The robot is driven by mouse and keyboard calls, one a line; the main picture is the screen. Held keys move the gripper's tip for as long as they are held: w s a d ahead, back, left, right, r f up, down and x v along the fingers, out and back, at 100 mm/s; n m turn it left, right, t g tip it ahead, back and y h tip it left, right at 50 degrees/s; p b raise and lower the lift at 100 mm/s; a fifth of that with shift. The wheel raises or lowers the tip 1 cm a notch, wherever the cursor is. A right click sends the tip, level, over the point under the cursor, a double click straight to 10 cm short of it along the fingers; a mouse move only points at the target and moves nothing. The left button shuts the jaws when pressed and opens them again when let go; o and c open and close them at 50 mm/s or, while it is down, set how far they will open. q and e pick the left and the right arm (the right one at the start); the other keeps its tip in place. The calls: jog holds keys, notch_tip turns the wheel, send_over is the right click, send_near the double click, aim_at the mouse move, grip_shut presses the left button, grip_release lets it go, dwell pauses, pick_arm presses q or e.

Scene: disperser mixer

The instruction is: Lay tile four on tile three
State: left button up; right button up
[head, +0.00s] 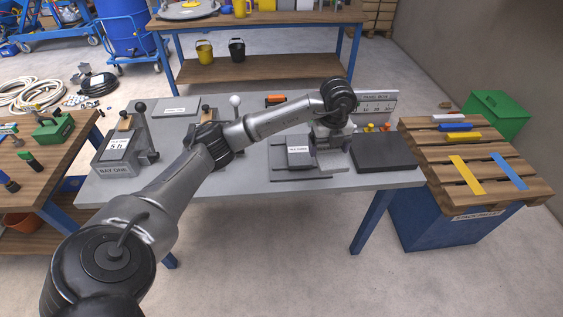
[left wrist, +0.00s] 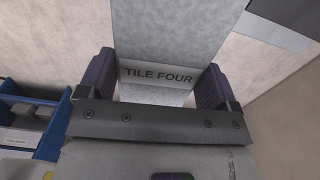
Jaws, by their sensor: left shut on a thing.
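My left gripper (head: 333,142) is shut on tile four, a light grey slab whose label "TILE FOUR" (left wrist: 158,75) faces the left wrist camera between the two dark finger pads. In the head view the held tile (head: 331,160) hangs at the gripper, close to the right side of a small stack. The grey block on that stack (head: 299,155) has a white label too small to read surely; I cannot tell whether it is tile three. Whether the held tile touches the stack or the plate (head: 296,174) cannot be told. My right gripper is not in view.
A dark slab (head: 386,152) lies right of the stack on the grey table (head: 250,181). A lever device marked "BAY ONE" (head: 119,158) stands at the left. A pallet (head: 483,175) with coloured bars is beyond the right edge. The table's front strip is clear.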

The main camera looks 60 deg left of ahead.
pick_arm(q)
jog(key=shift+a+m, duration=0.2)
jog(key=shift+m, duration=0.1)
jog(key=a, duration=0.1)
jog(key=a+f+b, duration=0.1)
jog(key=shift+w+a+f, duration=0.1)
jog(key=shift+a+f, duration=0.05)
jog(key=shift+a, duration=0.15)
jog(key=b, duration=0.2)
send_over(299, 155)
jog(key=d, duration=0.1)
notch_tip(299, 155, down, 5)
jog(key=shift+w+f, duration=0.1)
jog(key=shift+w, duration=0.05)
jog(key=shift+a+f+b, duration=0.15)
jog(key=shift+a+b, duration=0.15)
jog(key=shift+a, duration=0.05)
jog(key=shift+f+b, duration=0.8)
jog(key=shift+f, duration=1.25)
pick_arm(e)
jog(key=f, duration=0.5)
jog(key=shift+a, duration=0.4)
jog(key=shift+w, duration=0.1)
pick_arm(q)
jog(key=shift+f, duration=0.1)
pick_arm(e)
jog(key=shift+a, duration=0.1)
